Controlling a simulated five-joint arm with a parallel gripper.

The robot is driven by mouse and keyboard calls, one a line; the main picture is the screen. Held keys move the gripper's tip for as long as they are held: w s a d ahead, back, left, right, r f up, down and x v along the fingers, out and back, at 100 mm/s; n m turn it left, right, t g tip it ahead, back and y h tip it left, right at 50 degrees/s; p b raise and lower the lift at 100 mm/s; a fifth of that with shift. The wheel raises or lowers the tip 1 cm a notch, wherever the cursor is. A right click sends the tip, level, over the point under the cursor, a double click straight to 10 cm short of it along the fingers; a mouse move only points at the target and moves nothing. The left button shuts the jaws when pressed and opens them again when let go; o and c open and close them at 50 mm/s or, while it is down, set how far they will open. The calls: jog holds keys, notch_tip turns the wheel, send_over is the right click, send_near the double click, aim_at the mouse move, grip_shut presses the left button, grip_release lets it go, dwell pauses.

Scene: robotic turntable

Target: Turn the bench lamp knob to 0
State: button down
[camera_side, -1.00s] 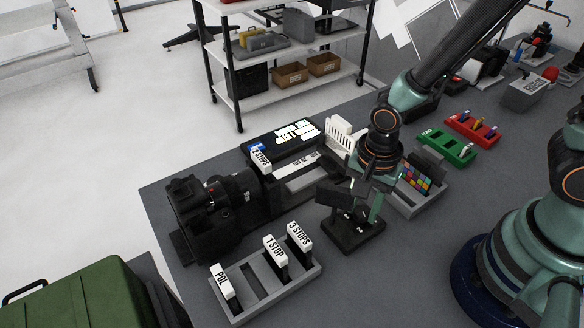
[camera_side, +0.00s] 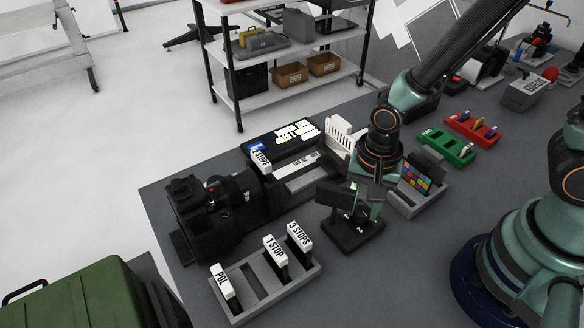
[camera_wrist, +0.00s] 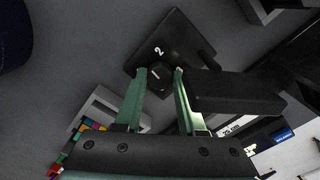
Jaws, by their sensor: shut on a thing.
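The bench lamp has a black base (camera_side: 352,238) on the bench, and its dark flat head (camera_side: 337,196) stands above it. In the wrist view the base (camera_wrist: 180,35) carries a white "2" beside a round dark knob (camera_wrist: 158,74). My gripper (camera_wrist: 160,72) points down at the base, with a green finger on either side of the knob, shut on it. In the side view my gripper (camera_side: 362,212) is low over the base and hides the knob. The knob's pointer is too small to read surely, and no 0 mark can be made out.
A grey rack (camera_side: 254,310) with labelled filters stands in front at left, and a black camera (camera_side: 208,215) behind it. A colour chart in a grey holder (camera_side: 416,184) is close on the right. Green (camera_side: 447,147) and red trays lie farther right.

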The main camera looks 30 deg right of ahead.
aim_at(363, 211)
jog(key=c, duration=0.5)
grip_release()
jog(key=shift+r, duration=0.15)
notch_tip(363, 211, up, 12)
